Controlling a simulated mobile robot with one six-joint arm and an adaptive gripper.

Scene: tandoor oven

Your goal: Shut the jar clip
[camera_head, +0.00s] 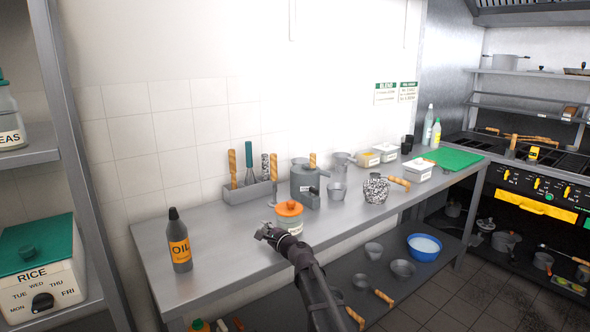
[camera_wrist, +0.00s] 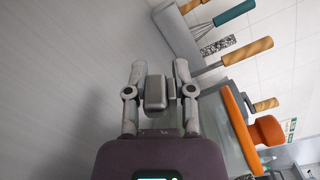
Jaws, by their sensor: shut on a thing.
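The jar (camera_head: 290,224) with an orange lid (camera_head: 289,208) stands near the front edge of the steel counter. My gripper (camera_head: 266,233) is low over the counter, just left of the jar. In the wrist view the jar's orange lid (camera_wrist: 267,130) and pale side (camera_wrist: 237,118) show to the right of my gripper (camera_wrist: 159,72). My fingers are shut on a small grey block-like piece (camera_wrist: 155,92). I cannot tell whether it is the jar's clip or how it joins the jar. The jar's front is partly hidden by my arm.
An oil bottle (camera_head: 180,241) stands left of my gripper. Behind the jar are a grey utensil holder (camera_head: 248,193) and a metal pot (camera_head: 307,178). A speckled container (camera_head: 376,189) stands to the right. The counter between the bottle and my gripper is clear.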

